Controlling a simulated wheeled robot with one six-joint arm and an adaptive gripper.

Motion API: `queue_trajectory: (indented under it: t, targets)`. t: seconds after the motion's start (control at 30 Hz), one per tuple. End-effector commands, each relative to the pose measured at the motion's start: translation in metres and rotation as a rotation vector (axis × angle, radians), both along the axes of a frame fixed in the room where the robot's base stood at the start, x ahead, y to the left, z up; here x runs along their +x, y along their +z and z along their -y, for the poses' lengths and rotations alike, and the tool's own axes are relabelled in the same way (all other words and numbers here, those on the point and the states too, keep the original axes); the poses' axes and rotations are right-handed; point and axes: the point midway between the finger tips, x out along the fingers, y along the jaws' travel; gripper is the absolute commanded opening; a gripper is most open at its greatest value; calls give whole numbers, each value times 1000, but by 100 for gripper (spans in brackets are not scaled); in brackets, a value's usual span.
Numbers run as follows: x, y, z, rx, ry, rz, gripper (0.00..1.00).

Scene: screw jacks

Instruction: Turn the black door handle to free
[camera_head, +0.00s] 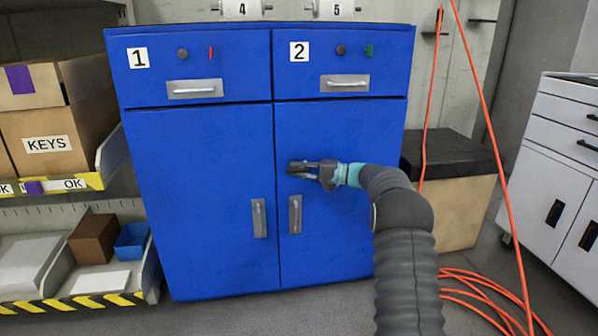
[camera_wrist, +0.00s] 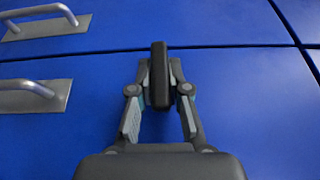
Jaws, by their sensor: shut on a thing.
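The black door handle (camera_wrist: 160,75) is a dark bar between my fingertips in the wrist view. My gripper (camera_head: 310,169) comes in from the right and is shut on the handle, with one finger on each side; the fingers also show in the wrist view (camera_wrist: 159,88). The handle sits near the inner edge of the right door (camera_head: 335,220), above that door's silver pull (camera_head: 295,214). The handle's mount is hidden.
The left door (camera_head: 195,200) has its own silver pull (camera_head: 259,218). Drawers 1 (camera_head: 235,72) and 2 (camera_head: 375,72) above look closed. Orange cables (camera_head: 486,120) hang at right. A shelf with boxes (camera_head: 60,135) stands left, and a white drawer unit (camera_head: 555,165) right.

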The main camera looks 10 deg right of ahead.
Motion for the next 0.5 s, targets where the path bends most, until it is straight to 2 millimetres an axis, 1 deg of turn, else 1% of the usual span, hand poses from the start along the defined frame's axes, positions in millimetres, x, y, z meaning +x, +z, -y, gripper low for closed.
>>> queue_trajectory:
  t: [0.27,0.3,0.37,0.4,0.5]
  targets:
    - [0,1,-1,1,1,1,0]
    - [0,1,-1,1,1,1,21]
    - [0,1,-1,0,1,1,36]
    - [0,1,-1,0,1,1,42]
    - [0,1,0,0,1,1,42]
